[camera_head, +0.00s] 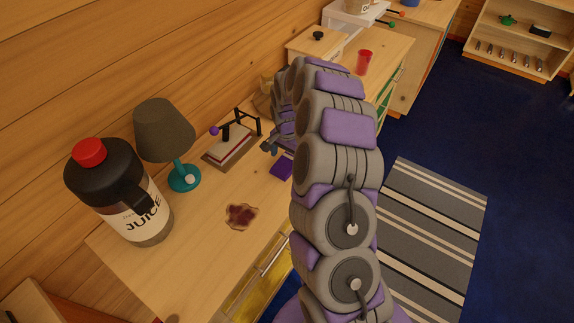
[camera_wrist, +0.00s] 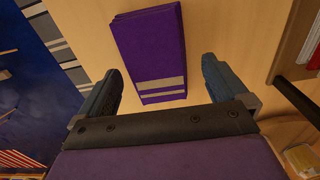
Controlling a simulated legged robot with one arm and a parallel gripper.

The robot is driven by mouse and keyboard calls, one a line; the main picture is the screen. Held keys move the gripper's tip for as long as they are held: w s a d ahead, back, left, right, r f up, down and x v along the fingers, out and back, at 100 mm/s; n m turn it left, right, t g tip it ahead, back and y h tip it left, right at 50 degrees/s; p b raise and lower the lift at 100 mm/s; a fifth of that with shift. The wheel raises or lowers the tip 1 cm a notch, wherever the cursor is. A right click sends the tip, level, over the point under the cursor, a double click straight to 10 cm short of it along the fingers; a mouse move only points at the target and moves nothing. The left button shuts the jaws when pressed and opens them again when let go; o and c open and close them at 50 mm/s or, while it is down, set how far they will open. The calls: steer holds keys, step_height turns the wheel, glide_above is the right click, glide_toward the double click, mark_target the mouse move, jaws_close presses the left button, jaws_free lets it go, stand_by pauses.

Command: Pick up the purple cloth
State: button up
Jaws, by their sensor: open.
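The purple cloth (camera_wrist: 149,47) lies folded on the wooden counter, with two pale stripes near one end. It shows in the wrist view between and beyond my fingertips, its striped end nearest me. In the head view the cloth (camera_head: 282,168) is a small purple patch beside my arm, partly hidden by it. My gripper (camera_wrist: 162,75) is open and empty, one finger to each side of the cloth's striped end. I cannot tell how high it is above the cloth. In the head view my gripper (camera_head: 273,144) shows partly, just above the cloth.
A juice jug (camera_head: 120,190) and a lamp (camera_head: 166,135) stand at the left. A framed stand (camera_head: 233,143) is close to my gripper. A red cup (camera_head: 363,62) stands farther back.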

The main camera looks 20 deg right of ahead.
steer(key=shift+s+f, duration=0.1)
steer(key=shift+f, duration=0.8)
steer(key=c, duration=1)
steer(key=shift+o, duration=0.2)
steer(key=shift+r, duration=0.1)
steer(key=shift+r, duration=0.7)
step_height(320, 180, up, 2)
steer(key=shift+r+p, duration=0.25)
steer(key=shift+p, duration=0.45)
steer(key=s+a+r+p, duration=0.1)
steer(key=s+a+p, duration=0.1)
steer(key=s, duration=1.3)
steer(key=shift+s+a, duration=0.35)
steer(key=shift+a, duration=0.3)
